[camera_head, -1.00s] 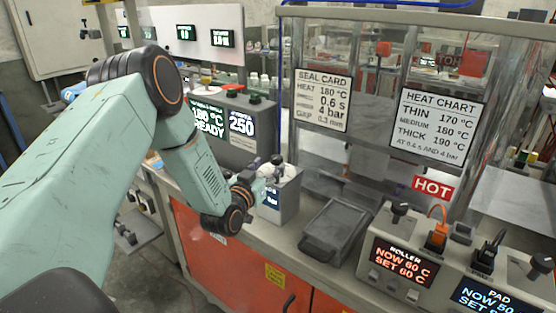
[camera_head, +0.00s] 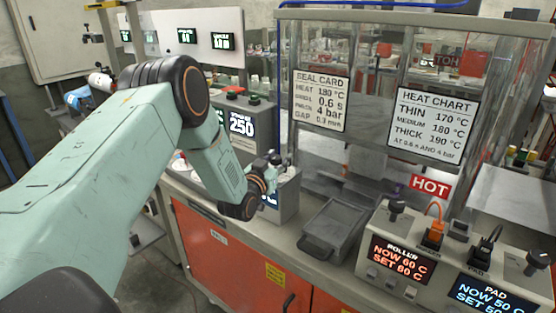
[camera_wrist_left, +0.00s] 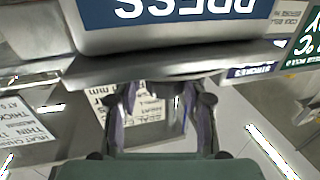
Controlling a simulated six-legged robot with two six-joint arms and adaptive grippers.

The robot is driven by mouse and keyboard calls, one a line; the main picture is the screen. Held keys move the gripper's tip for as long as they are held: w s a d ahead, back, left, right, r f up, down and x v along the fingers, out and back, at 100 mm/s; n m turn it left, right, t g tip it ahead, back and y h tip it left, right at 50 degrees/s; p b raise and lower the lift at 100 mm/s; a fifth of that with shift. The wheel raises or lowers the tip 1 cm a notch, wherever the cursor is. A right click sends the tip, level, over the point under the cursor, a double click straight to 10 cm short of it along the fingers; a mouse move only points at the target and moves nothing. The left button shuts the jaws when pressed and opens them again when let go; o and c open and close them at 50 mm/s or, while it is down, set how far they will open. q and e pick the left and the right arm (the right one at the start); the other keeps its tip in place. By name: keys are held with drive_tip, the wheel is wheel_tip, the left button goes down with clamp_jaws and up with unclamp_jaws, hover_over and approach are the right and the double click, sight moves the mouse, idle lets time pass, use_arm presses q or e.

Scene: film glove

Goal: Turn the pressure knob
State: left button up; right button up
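A small grey box (camera_head: 287,203) with a lit display stands on the bench, left of the grey tray. A small dark knob-like part (camera_head: 275,158) shows at its top, partly behind my gripper; I cannot tell for sure that it is the pressure knob. My left gripper (camera_head: 268,174) is at the top of this box, small and partly hidden by my wrist. In the left wrist view its two fingers (camera_wrist_left: 158,105) stand apart with a gap between them, and I see no knob held there. My right gripper is not in view.
A grey tray (camera_head: 334,229) lies right of the box. A controller with ROLLER and PAD displays (camera_head: 403,264) stands further right, below a red HOT sign (camera_head: 431,186). Clear panels with a seal card (camera_head: 320,101) and heat chart (camera_head: 432,126) rise behind.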

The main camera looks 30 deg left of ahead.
use_arm(q)
drive_tip(key=shift+a+f, duration=0.25)
drive_tip(key=shift+a, duration=0.15)
drive_tip(key=c, duration=0.4)
drive_tip(key=shift+d, duration=0.25)
drive_tip(key=c, duration=0.3)
drive_tip(key=shift+c, duration=0.2)
drive_tip(key=shift+a, duration=0.15)
drive_tip(key=shift+f, duration=0.1)
drive_tip(key=o, duration=0.8)
drive_tip(key=shift+c, duration=0.2)
drive_tip(key=o, duration=0.4)
drive_tip(key=shift+o, duration=0.2)
